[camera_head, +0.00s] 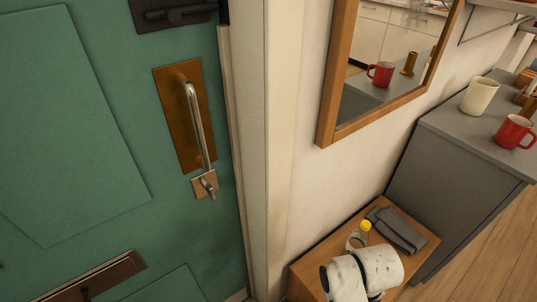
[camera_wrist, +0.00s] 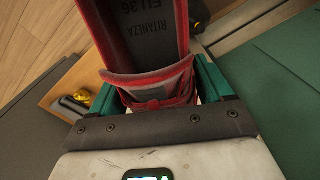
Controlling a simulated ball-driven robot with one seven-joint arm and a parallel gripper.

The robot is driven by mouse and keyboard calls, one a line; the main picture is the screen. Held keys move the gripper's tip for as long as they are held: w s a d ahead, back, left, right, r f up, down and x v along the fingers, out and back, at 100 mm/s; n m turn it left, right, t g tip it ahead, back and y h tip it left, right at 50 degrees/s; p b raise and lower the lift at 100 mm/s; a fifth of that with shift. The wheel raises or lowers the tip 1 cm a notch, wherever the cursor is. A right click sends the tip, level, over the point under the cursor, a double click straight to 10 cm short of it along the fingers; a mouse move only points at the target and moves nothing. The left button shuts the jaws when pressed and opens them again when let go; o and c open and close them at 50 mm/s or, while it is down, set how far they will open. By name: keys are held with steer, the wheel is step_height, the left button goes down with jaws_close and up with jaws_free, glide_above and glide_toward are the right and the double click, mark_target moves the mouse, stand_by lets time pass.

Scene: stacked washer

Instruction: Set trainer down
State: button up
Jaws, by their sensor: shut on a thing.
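The trainer (camera_wrist: 150,60) is red with a dark inside that bears printed lettering and "36". It fills the top middle of the wrist view. My gripper (camera_wrist: 158,90) is shut on it, with a green finger on either side of its red end. In the head view the trainer does not show, and my white arm hides part of the wooden bench top (camera_head: 306,270) at the bottom. I cannot tell how high the trainer is above any surface.
A grey cabinet (camera_head: 440,170) with a cream cup (camera_head: 479,96) and red mug (camera_head: 514,131) stands right. A green door (camera_head: 80,130) is left.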

steer(key=w+r+p, duration=0.1)
steer(key=w+r+m+p, duration=0.1)
steer(key=r+p, duration=0.1)
steer(key=w+r+m+p, duration=0.1)
steer(key=shift+w+d+r, duration=0.1)
steer(key=shift+r, duration=0.25)
steer(key=shift+w+p, duration=0.2)
steer(key=shift+p, duration=0.1)
steer(key=shift+d, duration=0.1)
stand_by(0.4)
